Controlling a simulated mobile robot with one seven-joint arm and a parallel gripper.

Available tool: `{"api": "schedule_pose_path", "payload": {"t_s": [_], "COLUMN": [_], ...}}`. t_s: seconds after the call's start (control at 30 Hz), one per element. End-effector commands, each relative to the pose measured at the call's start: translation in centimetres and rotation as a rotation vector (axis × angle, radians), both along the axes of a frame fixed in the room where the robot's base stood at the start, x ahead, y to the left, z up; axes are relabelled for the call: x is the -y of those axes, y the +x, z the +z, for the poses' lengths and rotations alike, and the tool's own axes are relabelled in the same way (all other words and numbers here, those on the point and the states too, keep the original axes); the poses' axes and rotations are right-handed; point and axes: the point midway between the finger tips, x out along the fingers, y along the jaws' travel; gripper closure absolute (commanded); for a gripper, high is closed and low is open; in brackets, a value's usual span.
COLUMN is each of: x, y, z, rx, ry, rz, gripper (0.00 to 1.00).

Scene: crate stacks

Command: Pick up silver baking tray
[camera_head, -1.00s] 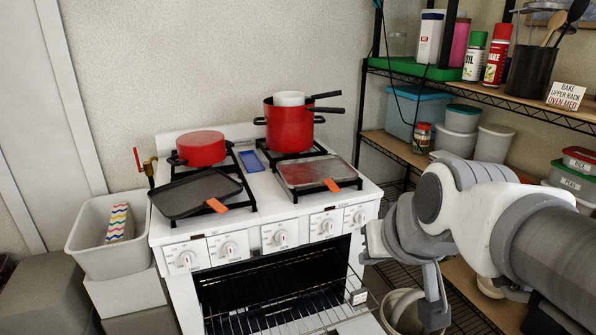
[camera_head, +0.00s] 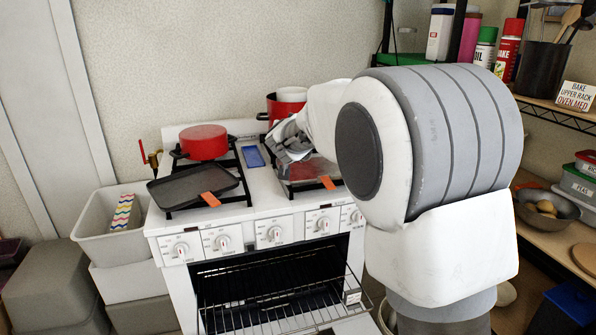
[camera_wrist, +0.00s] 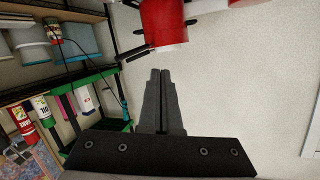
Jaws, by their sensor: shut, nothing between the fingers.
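A flat silver tray (camera_head: 318,173) with a reddish, streaked surface lies on the right burners of the white stove, with an orange tag at its front edge. My arm and gripper (camera_head: 290,140) cover part of it. A dark grey tray (camera_head: 180,188), also with an orange tag, lies on the left front burner. My gripper is shut and empty; its fingers show close together in the wrist view (camera_wrist: 161,73), pointing towards the red pot. The silver tray is not visible in the wrist view.
A tall red pot (camera_head: 272,107) stands behind the silver tray, and a red pan (camera_head: 203,142) sits at the back left. The oven door is open, with a wire rack (camera_head: 260,312) showing. A loaded shelf (camera_head: 555,120) stands on the right.

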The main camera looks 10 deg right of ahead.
Motion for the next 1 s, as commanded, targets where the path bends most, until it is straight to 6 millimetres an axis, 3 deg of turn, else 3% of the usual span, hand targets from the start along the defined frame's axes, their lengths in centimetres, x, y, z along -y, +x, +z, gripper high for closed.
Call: {"api": "schedule_pose_path", "payload": {"t_s": [0.1, 0.3, 0.5, 0.6, 0.8, 1.0], "x": [0.1, 0.6, 0.7, 0.7, 0.9, 2.8], "y": [3.0, 5.6, 5.4, 4.8, 4.3, 5.9], "z": [-3.1, -8.9, -15.0, -17.1, -18.9, -19.0], "rx": [0.023, 0.031, -0.003, -0.020, -0.039, -0.039], "ry": [-0.034, -0.115, -0.211, -0.246, -0.278, -0.277], "rz": [-0.119, -0.337, -0.534, -0.601, -0.657, -0.662], "gripper": [1.00, 1.00, 1.00, 1.00, 1.00, 1.00]}}
